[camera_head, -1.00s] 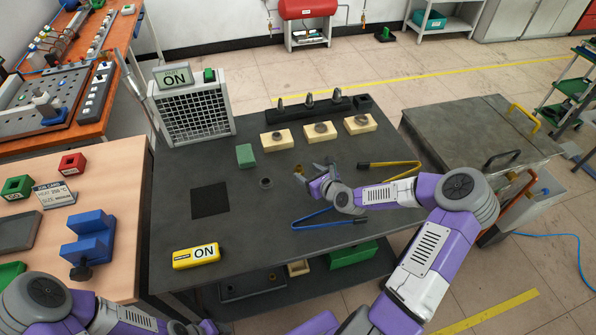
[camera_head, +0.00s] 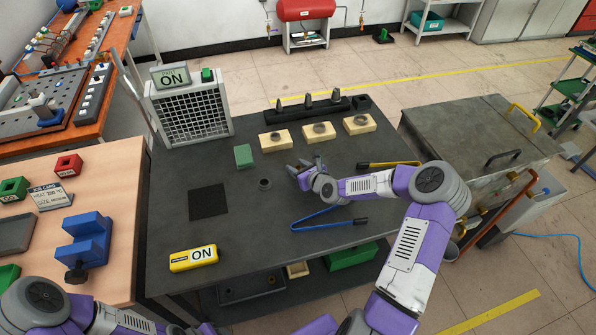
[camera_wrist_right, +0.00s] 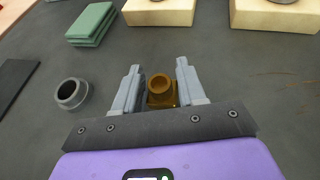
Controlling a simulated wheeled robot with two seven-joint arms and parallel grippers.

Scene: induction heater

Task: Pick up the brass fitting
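The brass fitting (camera_wrist_right: 160,88) shows in the right wrist view as a small brass-coloured piece with a round open top. It stands between the two grey fingers of my right gripper (camera_wrist_right: 159,76), with a narrow gap visible on each side. The fingers are apart, and no contact is visible. In the head view my right gripper (camera_head: 298,168) is over the middle of the dark table, and I cannot make out the fitting there. Whether it rests on the table is unclear. My left gripper is not clearly visible; only part of my left arm shows at the bottom left.
A dark grey ring (camera_head: 265,184) and a green block (camera_head: 243,156) lie left of my right gripper. Several beige blocks, including this one (camera_head: 274,140), stand behind. Blue tongs (camera_head: 325,224) and yellow-black tongs (camera_head: 385,164) lie nearby.

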